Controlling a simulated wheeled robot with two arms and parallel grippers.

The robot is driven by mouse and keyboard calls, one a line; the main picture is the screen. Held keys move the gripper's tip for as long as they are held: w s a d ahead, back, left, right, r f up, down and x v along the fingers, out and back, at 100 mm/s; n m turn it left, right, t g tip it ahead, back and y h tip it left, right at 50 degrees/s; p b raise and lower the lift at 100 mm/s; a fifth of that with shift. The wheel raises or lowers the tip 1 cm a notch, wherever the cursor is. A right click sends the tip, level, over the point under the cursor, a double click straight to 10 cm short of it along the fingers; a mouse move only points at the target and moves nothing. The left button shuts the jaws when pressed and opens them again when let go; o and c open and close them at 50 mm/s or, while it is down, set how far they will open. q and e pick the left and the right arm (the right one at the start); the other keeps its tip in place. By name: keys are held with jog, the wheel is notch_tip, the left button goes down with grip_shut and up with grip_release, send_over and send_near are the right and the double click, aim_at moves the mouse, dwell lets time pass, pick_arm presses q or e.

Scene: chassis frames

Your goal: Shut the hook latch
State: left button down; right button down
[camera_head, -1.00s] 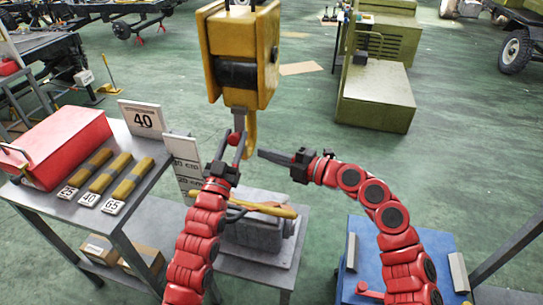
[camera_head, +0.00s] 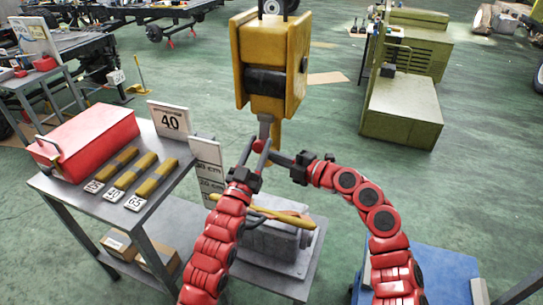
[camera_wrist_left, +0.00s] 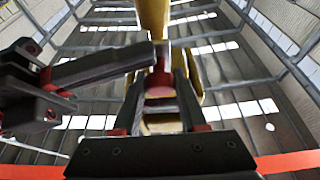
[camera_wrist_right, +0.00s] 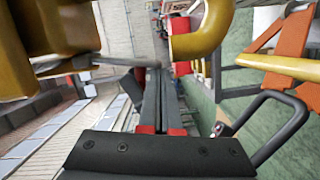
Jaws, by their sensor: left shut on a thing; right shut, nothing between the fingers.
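The yellow hook block (camera_head: 268,85) hangs above the bench, with its yellow hook (camera_head: 274,134) below it. The hook's curve shows in the right wrist view (camera_wrist_right: 205,38). A small red latch knob (camera_head: 261,146) sits beside the hook. My left gripper (camera_head: 252,158) is shut on the knob from below; in the left wrist view the red part (camera_wrist_left: 159,84) lies between its fingers. My right gripper (camera_head: 276,156) is shut and empty, its tips close beside the knob from the right; whether they touch it I cannot tell. The latch arm itself is mostly hidden.
A grey block (camera_head: 275,243) with a yellow bar (camera_head: 262,211) and dark handle stands on the bench below. A blue surface (camera_head: 435,268) lies at the lower right.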

jog(key=shift+w+d+f, duration=0.15)
jog(key=shift+w+d, duration=0.1)
jog(key=shift+w, duration=0.15)
pick_arm(q)
jog(key=shift+r, duration=0.1)
jog(key=shift+c, duration=2.3)
grip_release()
pick_arm(e)
jog(key=shift+a, duration=0.1)
